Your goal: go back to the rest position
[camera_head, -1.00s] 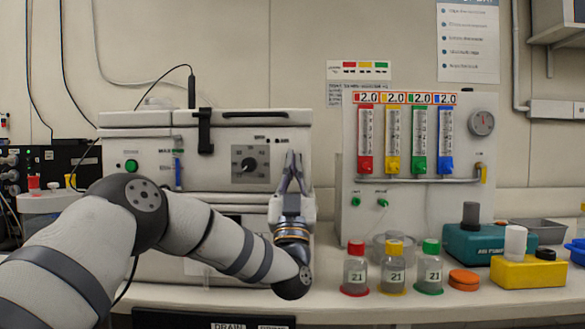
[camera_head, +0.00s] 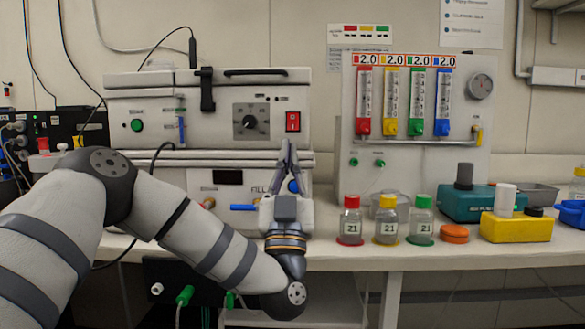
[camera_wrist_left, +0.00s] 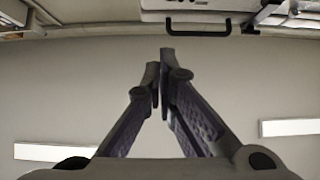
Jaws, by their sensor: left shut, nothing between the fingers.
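My left gripper (camera_head: 287,150) is in front of the shaker unit (camera_head: 210,120), pointing up, with its fingertips together and nothing between them. In the left wrist view its fingers (camera_wrist_left: 162,75) meet at the tips, empty, with the ceiling behind them. My left arm comes in from the left and bends down in front of the bench edge. My right gripper is out of view.
Three bottles with red (camera_head: 350,222), yellow (camera_head: 388,222) and green (camera_head: 421,222) caps stand on the bench right of my gripper. An orange lid (camera_head: 454,234), a yellow block (camera_head: 515,229) and a teal pump (camera_head: 482,205) lie further right. The flow meter panel (camera_head: 415,155) stands behind.

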